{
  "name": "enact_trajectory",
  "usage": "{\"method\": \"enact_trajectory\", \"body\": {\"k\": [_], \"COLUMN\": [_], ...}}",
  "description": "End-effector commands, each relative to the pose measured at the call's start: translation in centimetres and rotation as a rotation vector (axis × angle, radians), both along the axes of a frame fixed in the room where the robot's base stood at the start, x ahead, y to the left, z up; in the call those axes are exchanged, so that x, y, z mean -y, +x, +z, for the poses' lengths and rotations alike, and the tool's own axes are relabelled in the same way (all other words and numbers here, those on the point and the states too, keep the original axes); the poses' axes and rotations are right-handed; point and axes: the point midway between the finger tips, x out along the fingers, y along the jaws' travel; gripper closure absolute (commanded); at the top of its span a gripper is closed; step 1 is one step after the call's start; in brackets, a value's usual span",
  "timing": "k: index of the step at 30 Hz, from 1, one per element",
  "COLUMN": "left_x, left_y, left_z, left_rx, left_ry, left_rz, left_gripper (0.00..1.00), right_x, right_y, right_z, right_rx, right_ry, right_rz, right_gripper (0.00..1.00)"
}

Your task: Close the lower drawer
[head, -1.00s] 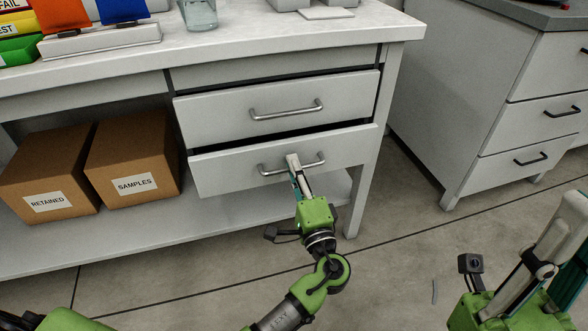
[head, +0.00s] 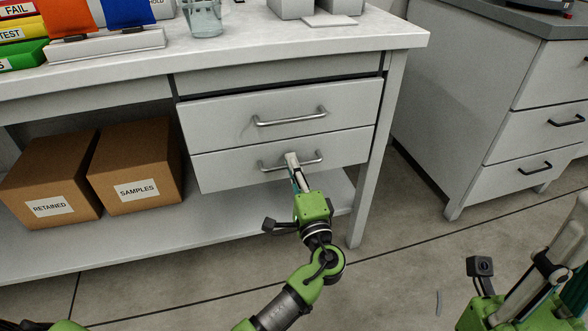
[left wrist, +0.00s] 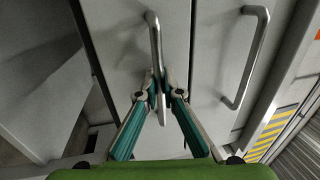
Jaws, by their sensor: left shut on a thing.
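The lower drawer (head: 345,150) is a pale grey front under the bench, with a metal bar handle (head: 312,160). Its front looks about level with the upper drawer (head: 220,122), with only a thin line between them. My left gripper (head: 291,158) is shut on the lower drawer's handle, near its middle. In the left wrist view, both fingers (left wrist: 162,80) close around the handle bar (left wrist: 154,38), and the upper drawer's handle (left wrist: 247,62) is to the right. My right gripper (head: 535,270) is partly in view at bottom right, apart from the drawers.
Two cardboard boxes, RETAINED (head: 50,175) and SAMPLES (head: 135,165), stand on the lower shelf (head: 130,235) at left. A glass beaker (head: 203,18) stands on the bench top.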

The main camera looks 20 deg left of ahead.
Motion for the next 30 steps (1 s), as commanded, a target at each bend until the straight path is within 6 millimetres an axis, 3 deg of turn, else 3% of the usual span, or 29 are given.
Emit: {"method": "enact_trajectory", "body": {"k": [1,2,17,30], "left_x": [-0.3,-0.3,0.2,5.0], "left_y": [0.2,0.2,-0.4,-7.4], "left_z": [0.2,0.2,0.0,-1.8], "left_rx": [0.002,0.003,0.002,-0.002], "left_ry": [0.001,0.002,0.000,0.000], "left_rz": [0.001,0.001,0.001,0.000], "left_gripper": [1.00,0.86,0.86,0.86], "right_x": [0.0,0.0,0.1,0.0], "right_y": [0.0,-0.1,0.2,0.1], "right_z": [0.0,0.0,-0.4,-0.3], "right_rx": [0.001,-0.001,-0.013,-0.009], "right_ry": [0.001,0.002,0.005,0.003], "right_rz": [0.000,0.000,-0.003,-0.001], "right_gripper": [0.86,0.86,0.86,0.86]}}
